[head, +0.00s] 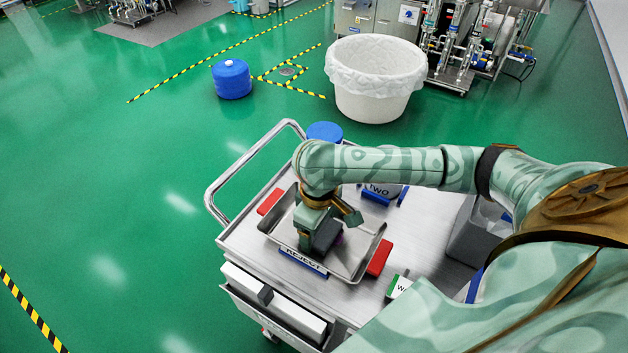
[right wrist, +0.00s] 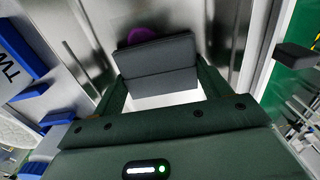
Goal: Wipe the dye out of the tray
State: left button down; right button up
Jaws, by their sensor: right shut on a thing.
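The steel tray (head: 352,262) sits on the cart top with a REJECT label (head: 303,262) at its front and a red block (head: 270,202) at one end and another red block (head: 379,258) at the other. My right gripper (head: 316,236) is down inside the tray, shut on a dark grey wiping block (head: 327,235). My left gripper is not in view.
A grey bin (head: 478,235) stands on the cart's right side, near a green-and-white block (head: 398,287). A blue holder (head: 376,196) marked TWO is behind my arm. A white lined tub (head: 372,95) and blue drum (head: 232,80) stand on the floor.

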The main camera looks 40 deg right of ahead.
aim_at(330, 236)
jog(key=shift+s+d, duration=0.25)
jog(key=shift+s, duration=0.35)
jog(key=shift+f, duration=0.1)
jog(key=shift+s, duration=0.1)
jog(key=shift+s+d+p, duration=0.3)
jog(key=shift+s+p, duration=0.45)
jog(key=shift+p, duration=0.3)
jog(key=shift+s+d, duration=0.25)
jog(key=shift+s, duration=0.25)
jog(key=shift+w, duration=0.1)
